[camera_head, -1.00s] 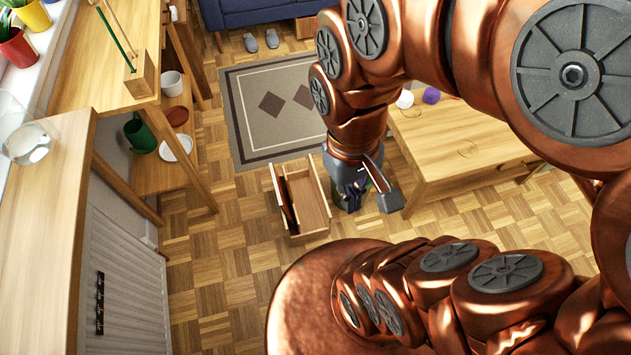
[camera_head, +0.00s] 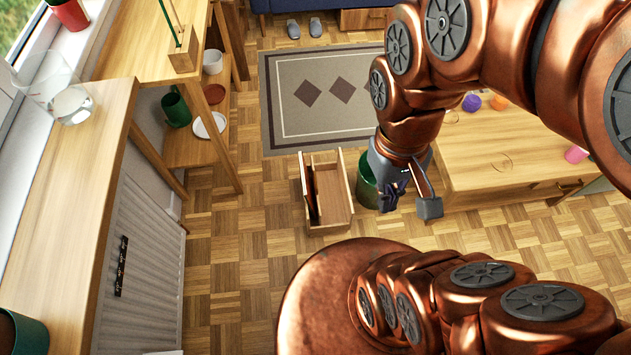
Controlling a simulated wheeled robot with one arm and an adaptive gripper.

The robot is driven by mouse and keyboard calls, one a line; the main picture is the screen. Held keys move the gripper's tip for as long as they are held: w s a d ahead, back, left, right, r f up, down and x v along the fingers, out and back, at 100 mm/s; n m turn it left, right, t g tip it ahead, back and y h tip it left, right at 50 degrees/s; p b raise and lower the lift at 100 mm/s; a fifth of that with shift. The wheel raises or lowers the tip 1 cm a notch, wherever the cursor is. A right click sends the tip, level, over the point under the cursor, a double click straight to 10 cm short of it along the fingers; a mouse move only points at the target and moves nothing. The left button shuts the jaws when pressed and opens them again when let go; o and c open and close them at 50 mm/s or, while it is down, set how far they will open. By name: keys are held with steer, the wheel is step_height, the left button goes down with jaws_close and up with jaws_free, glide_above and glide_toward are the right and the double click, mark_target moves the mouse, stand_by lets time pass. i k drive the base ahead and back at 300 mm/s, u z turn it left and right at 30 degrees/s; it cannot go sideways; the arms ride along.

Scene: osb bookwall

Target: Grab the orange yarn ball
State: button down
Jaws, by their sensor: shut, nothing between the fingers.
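A small orange ball (camera_head: 498,102), which looks like the orange yarn ball, is on the wooden table (camera_head: 470,150) at the right. It lies just right of a purple ball (camera_head: 471,102), near my arm's edge in the picture. My gripper (camera_head: 408,203) points down beside the table's left end, in front of and left of the orange ball and well apart from it. It is shut and holds nothing. My arm hides part of the table.
A green bin (camera_head: 367,188) stands on the floor behind my gripper. An open drawer box (camera_head: 338,207) lies left of it. A wooden shelf and counter (camera_head: 75,190) line the left.

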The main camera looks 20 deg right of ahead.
mark_target(497, 101)
steer(key=z, duration=2.65)
steer(key=i, duration=1.75)
steer(key=u, duration=1.75)
